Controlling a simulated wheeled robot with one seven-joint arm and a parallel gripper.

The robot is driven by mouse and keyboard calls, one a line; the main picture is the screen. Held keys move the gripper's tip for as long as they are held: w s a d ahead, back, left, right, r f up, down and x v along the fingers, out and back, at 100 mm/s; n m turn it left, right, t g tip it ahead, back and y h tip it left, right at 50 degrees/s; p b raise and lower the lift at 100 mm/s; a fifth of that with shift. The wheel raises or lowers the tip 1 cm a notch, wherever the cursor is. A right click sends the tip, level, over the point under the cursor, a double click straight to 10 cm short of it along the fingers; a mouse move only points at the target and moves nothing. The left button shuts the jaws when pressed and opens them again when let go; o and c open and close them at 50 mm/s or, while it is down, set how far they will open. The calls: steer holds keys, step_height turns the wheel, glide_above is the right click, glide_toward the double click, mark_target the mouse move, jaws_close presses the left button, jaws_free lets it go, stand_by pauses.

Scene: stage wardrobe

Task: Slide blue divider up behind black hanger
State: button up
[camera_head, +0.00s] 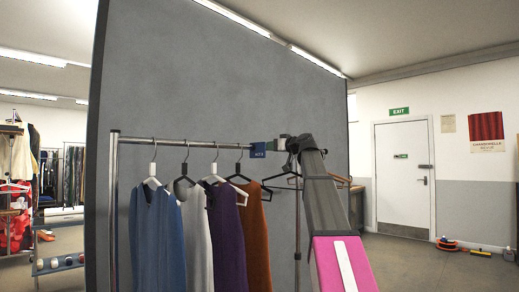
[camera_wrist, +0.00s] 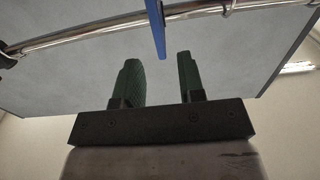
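The blue divider (camera_head: 257,149) sits on the clothes rail, just right of the hanger with the orange garment. In the wrist view it is a thin blue strip (camera_wrist: 155,25) seen edge-on, crossing the rail. My gripper (camera_head: 279,143) is at the rail, right of the divider. In the wrist view its two green fingers (camera_wrist: 157,60) are apart, with the divider's near end in line with the gap. I see no finger touching it. A black hanger (camera_head: 238,178) holds the orange garment, left of the divider. Another dark hanger (camera_head: 284,176) hangs empty right of it, partly behind my arm.
The rail (camera_head: 135,140) also carries a blue garment (camera_head: 156,240), a grey one (camera_head: 196,240) and a purple one (camera_head: 226,235). A large grey panel (camera_head: 230,80) stands behind. A hook (camera_wrist: 228,6) rides the rail in the wrist view.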

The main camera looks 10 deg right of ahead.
mark_target(256, 147)
steer(key=x, duration=0.8)
steer(key=shift+w+a, duration=0.15)
steer(key=shift+w, duration=0.05)
jaws_close()
